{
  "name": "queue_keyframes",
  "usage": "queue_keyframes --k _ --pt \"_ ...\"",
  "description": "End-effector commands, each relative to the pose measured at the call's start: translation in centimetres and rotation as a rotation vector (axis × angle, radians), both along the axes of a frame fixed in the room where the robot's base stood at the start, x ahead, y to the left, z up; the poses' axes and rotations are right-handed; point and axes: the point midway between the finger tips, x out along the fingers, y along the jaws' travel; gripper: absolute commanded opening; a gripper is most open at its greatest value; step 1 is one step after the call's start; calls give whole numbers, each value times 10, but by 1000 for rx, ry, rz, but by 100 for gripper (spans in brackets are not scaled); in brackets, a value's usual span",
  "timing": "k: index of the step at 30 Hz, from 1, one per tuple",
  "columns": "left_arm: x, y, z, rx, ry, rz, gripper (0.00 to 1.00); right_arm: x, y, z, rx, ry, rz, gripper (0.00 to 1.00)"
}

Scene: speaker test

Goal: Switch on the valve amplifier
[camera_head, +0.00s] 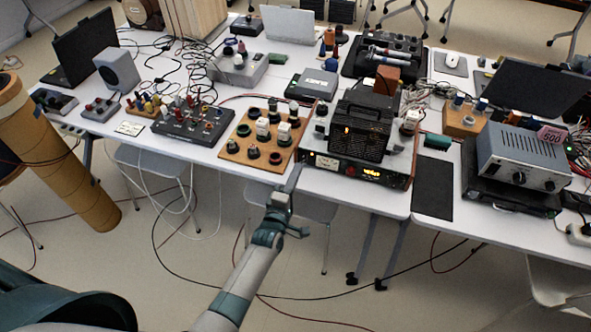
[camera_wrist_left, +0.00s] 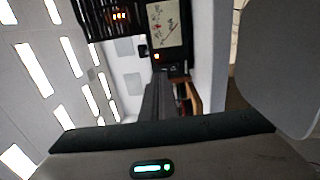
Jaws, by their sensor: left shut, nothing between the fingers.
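The valve amplifier (camera_head: 355,168) stands at the front edge of the white table, with a black cage (camera_head: 361,127) on top. Orange glows show inside the cage and on the dark front panel. My left gripper (camera_head: 296,172) is shut and empty, its fingertips close to the left end of the amplifier's front. Whether they touch it I cannot tell. In the left wrist view, the shut dark fingers (camera_wrist_left: 158,95) point toward a dark unit with small orange lights; part of a black slatted cage (camera_wrist_left: 110,18) shows at the top. My right gripper is not in view.
A wooden board with valve sockets (camera_head: 237,152) lies left of the amplifier. A black mat (camera_head: 432,190) and a silver device (camera_head: 522,160) are on the right. Cables and several boxes crowd the table behind. The floor in front is open, with loose cables.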

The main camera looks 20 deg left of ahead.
Motion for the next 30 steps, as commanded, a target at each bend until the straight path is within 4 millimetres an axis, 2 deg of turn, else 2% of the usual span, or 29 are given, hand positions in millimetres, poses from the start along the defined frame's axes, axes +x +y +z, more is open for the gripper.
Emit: queue_keyframes --k 5,11,21,30 --pt "-15 1 -3 2 3 0 0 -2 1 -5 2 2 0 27" --pt "-36 2 -3 1 4 0 0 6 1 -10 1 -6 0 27" --pt "-84 4 -2 1 4 0 0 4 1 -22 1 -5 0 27" --pt "-99 4 0 2 4 -1 0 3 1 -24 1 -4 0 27"
